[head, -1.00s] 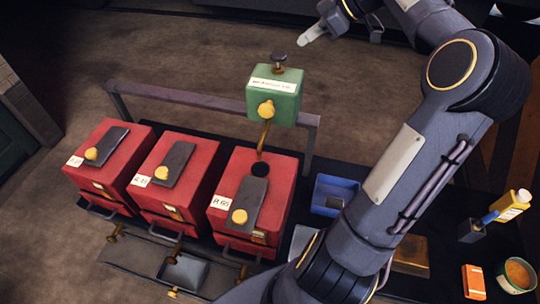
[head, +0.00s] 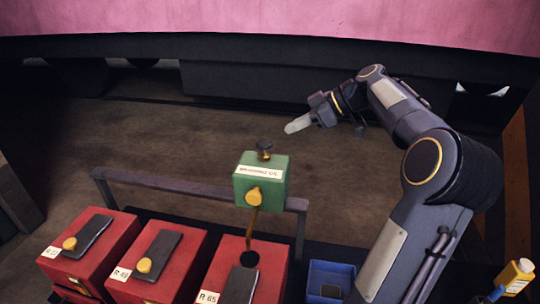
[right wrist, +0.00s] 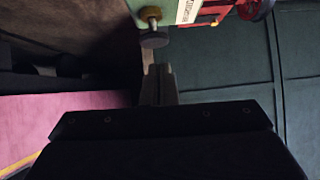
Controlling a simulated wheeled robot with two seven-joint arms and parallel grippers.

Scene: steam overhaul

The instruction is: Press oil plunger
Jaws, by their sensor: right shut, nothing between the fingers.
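The green oil box (head: 261,181) stands above the rear of the right-hand red box, with a white label and a yellow knob on its front. The oil plunger (head: 264,147) is a dark round knob on a short brass stem on its top. The plunger (right wrist: 153,39) also shows in the right wrist view, beside the green box (right wrist: 215,12). My right gripper (head: 290,127) is shut and empty. Its fingertips are just above and right of the plunger in the head view, apparently apart from it. The fingertips (right wrist: 161,72) also show in the right wrist view. My left gripper is out of view.
Several red boxes (head: 95,243) with dark lids and yellow knobs stand in a row. A grey rail (head: 170,185) runs behind them. A blue bin (head: 332,268) and a yellow bottle (head: 516,274) are at the right. The floor behind the rail is clear.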

